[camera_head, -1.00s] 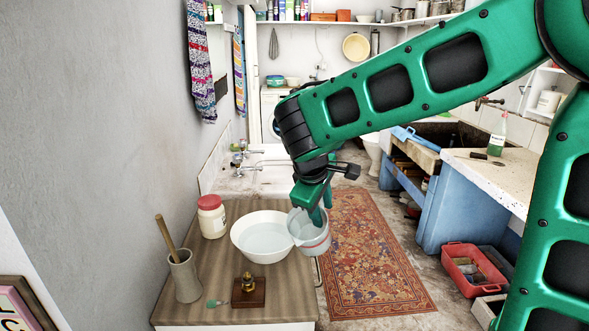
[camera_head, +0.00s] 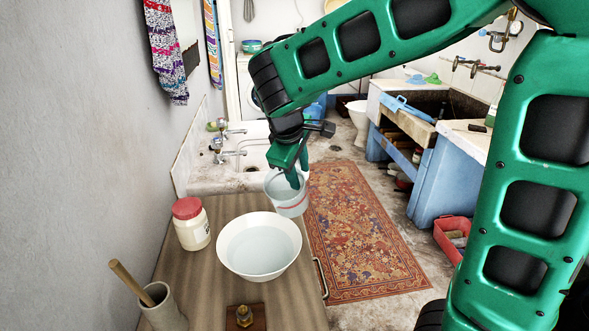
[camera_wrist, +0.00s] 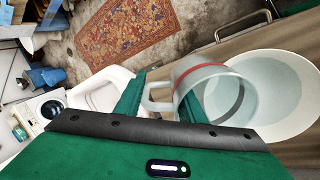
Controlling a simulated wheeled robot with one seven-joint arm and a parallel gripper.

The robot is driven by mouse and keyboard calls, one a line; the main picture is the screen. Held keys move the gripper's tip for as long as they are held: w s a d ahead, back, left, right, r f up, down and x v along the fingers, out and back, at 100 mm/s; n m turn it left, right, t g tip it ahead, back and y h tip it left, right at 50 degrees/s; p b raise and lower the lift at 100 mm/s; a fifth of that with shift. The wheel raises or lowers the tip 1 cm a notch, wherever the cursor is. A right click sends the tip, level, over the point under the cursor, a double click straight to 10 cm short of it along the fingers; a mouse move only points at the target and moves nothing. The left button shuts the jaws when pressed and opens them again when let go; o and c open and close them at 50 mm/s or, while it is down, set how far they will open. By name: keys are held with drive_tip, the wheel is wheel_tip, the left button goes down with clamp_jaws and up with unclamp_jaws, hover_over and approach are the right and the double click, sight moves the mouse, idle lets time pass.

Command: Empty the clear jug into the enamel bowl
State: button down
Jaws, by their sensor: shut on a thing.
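The clear jug (camera_head: 289,203), see-through with a red band, is held just beyond the right rear rim of the bowl, close to upright. My gripper (camera_head: 291,172) is shut on it; in the wrist view, my fingers (camera_wrist: 160,98) are at the handle side of the jug (camera_wrist: 208,72). I cannot tell whether liquid is left in the jug. The white enamel bowl (camera_head: 227,262) stands upright on the wooden worktop and holds clear, pale liquid. In the wrist view the bowl (camera_wrist: 303,70) lies to the right, partly behind the jug.
A red-lidded jar (camera_head: 191,224) stands left of the bowl. A pot with a wooden handle (camera_head: 162,310) and a brass piece on a wooden block (camera_head: 244,317) are in front. The stone trough (camera_head: 225,180) with taps is behind. A patterned rug (camera_head: 365,235) covers the floor at right.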

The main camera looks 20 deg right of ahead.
drive_tip(key=f+g+y, duration=0.1)
drive_tip(key=f+g, duration=0.1)
drive_tip(key=f+g+y, duration=0.2)
drive_tip(key=shift+w+d, duration=0.1)
drive_tip(key=shift+d, duration=0.1)
idle(0.9)
